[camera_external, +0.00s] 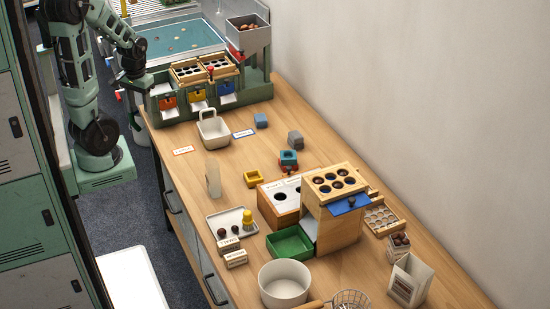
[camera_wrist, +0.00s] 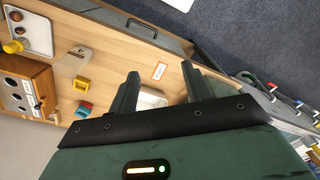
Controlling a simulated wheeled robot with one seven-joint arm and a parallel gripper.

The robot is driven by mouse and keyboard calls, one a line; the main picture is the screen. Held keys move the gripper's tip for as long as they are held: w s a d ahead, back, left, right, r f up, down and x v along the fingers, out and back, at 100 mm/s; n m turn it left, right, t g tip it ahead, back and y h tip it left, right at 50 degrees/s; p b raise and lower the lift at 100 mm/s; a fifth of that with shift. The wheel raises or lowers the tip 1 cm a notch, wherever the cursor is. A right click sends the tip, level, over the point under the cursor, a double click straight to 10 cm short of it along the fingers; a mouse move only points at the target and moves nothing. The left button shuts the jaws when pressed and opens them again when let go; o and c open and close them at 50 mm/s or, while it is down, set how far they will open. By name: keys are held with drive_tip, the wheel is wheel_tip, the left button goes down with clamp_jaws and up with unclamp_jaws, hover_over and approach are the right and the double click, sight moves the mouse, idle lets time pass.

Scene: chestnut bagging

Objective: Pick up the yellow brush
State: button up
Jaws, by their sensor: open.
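The yellow brush (camera_external: 247,217), a small stubby yellow piece, appears to stand at the right end of a pale tray (camera_external: 214,219) on the wooden table, beside dark round chestnuts. In the wrist view the yellow brush (camera_wrist: 13,47) is at the far left, at the edge of the pale tray (camera_wrist: 40,38). My gripper (camera_wrist: 160,82) is open and empty, its two dark green fingers apart. In the external view my gripper (camera_external: 136,84) is high at the upper left, by the green dispenser station, far from the brush.
A white basket (camera_external: 213,130) stands between my gripper and the tray. A beige upright piece (camera_external: 213,180) stands just behind the tray. A wooden box with holes (camera_external: 334,220), a green tray (camera_external: 290,243) and a white bowl (camera_external: 284,287) are nearby. The table's left strip is mostly clear.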

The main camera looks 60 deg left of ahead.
drive_tip(key=w+d+f+m+g+y, duration=0.3)
drive_tip(key=w+d+f+m+y, duration=0.3)
drive_tip(key=d+m, duration=0.55)
drive_tip(key=m+t+h, duration=0.4)
drive_tip(key=m+t, duration=1.3)
drive_tip(key=m, duration=1.3)
approach(244, 215)
drive_tip(key=p+x, duration=0.1)
drive_tip(key=x, duration=1)
drive_tip(key=shift+w+a+f, duration=0.1)
drive_tip(key=shift+w, duration=0.05)
drive_tip(key=c, duration=1.1)
